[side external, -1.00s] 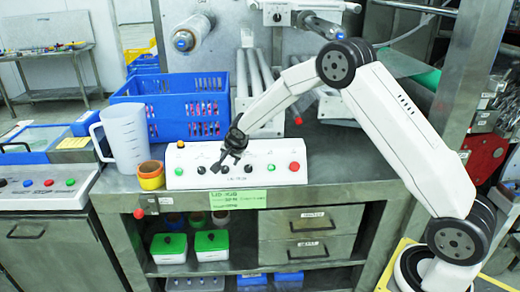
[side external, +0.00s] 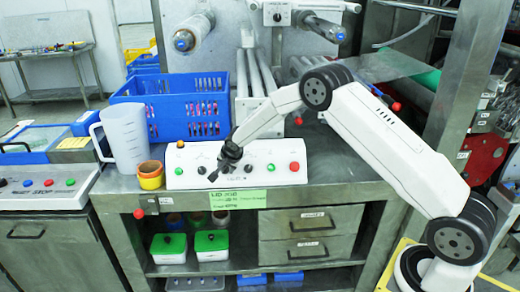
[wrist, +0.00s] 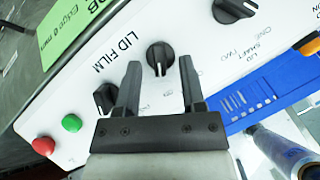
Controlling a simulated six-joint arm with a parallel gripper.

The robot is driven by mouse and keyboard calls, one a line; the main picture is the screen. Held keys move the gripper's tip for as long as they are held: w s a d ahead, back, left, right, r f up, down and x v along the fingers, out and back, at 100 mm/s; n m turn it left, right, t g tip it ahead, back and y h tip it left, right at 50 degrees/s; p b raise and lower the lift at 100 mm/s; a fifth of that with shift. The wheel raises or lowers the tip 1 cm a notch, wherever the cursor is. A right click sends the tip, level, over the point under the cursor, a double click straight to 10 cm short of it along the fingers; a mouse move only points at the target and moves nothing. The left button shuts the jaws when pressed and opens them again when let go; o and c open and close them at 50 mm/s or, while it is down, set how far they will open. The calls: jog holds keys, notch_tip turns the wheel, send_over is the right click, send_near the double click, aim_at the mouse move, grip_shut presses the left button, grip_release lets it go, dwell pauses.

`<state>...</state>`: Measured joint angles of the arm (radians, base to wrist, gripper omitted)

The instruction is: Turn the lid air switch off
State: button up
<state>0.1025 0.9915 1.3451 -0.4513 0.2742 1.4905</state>
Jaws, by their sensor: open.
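A white control panel (side external: 210,182) sits on the bench with a row of black rotary knobs and coloured buttons. In the wrist view, a middle knob (wrist: 158,57) appears between my fingertips, its white mark pointing down the picture. Another knob (wrist: 105,97) is left of my left finger, and one (wrist: 233,8) is at the top edge. Printing reads "LID FILM" and "LID SHAFT"; no "lid air" label is readable. My gripper (wrist: 160,65) is open and empty; whether it touches the middle knob cannot be told. In the side view my gripper (side external: 228,158) covers part of the panel.
A green button (wrist: 71,122) and red button (wrist: 43,145) are on the panel's left in the wrist view. A blue basket (side external: 170,122) stands behind the panel. A measuring jug (side external: 121,150) and stacked cups (side external: 151,178) stand left of it. Bench right of the panel is clear.

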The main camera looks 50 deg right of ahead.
jog(key=shift+w+d+f, duration=0.15)
jog(key=shift+w+f, duration=0.15)
jog(key=shift+f, duration=0.3)
jog(key=shift+c, duration=0.2)
grip_shut()
jog(key=shift+n, duration=0.3)
jog(key=n+g+h, duration=0.1)
jog(key=n, duration=0.1)
jog(key=n+g, duration=0.1)
jog(key=n, duration=0.1)
jog(key=shift+w+g+h, duration=0.2)
jog(key=shift+g+h, duration=0.1)
jog(key=shift+h, duration=0.1)
jog(key=n, duration=0.1)
jog(key=n+g+h, duration=0.1)
jog(key=n, duration=0.1)
jog(key=n+h, duration=0.1)
jog(key=shift+w+a+n, duration=0.1)
jog(key=shift+a+n, duration=0.2)
jog(key=shift+g, duration=0.3)
